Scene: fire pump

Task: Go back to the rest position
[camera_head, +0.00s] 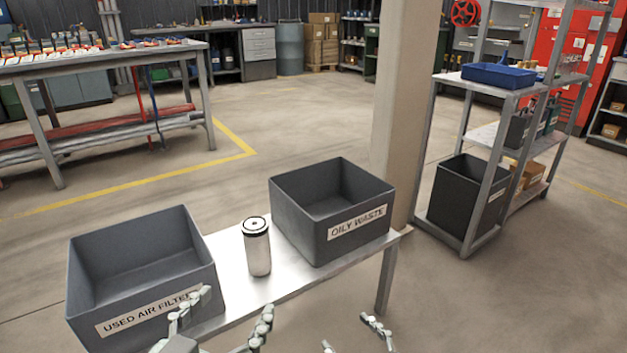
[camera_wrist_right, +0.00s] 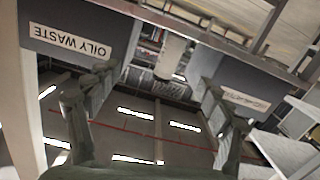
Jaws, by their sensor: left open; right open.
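My left gripper (camera_head: 225,312) is at the bottom of the head view, fingers spread and empty, in front of the bench's near edge and the used air filter bin. My right gripper (camera_head: 352,335) is partly in view at the bottom edge, right of the left one, fingers apart with nothing between them. In the right wrist view its two fingers (camera_wrist_right: 156,85) stand wide apart. That view is upside down and looks towards the bench from below, with the two bins and the canister beyond the fingers.
A metal bench (camera_head: 283,281) carries a used air filter bin (camera_head: 142,310), a silver canister (camera_head: 257,250) with a black lid and an oily waste bin (camera_head: 345,235). A pillar (camera_head: 405,110) and a shelf rack (camera_head: 470,240) stand to the right. Open floor lies beyond the bench.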

